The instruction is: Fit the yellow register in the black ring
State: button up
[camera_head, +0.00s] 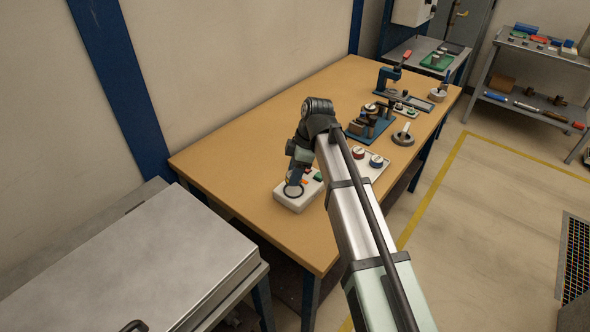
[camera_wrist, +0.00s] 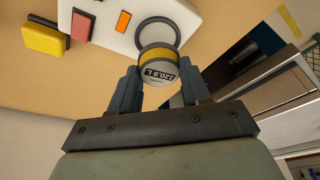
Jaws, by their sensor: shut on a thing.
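The yellow register (camera_wrist: 158,68) is a short round piece with a yellow band and a pale face reading 120.9 L. In the wrist view it sits between the two fingers of my gripper (camera_wrist: 158,84), which is shut on it. The black ring (camera_wrist: 142,25) lies on a white box, just beyond the register, whose edge overlaps the ring's near side in this view. I cannot tell whether they touch. In the head view the ring (camera_head: 287,194) is on the white box's top, and my gripper (camera_head: 294,180) is right over it. The register is hidden there.
The white box (camera_head: 295,205) stands near the wooden table's front left. Red (camera_head: 358,152) and blue (camera_head: 376,160) registers sit right of my arm. The table's left is clear.

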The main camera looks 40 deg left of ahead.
jog(key=shift+f, duration=1.95)
dwell(2.2)
jog(key=o, duration=1.4)
jog(key=shift+r, duration=3.5)
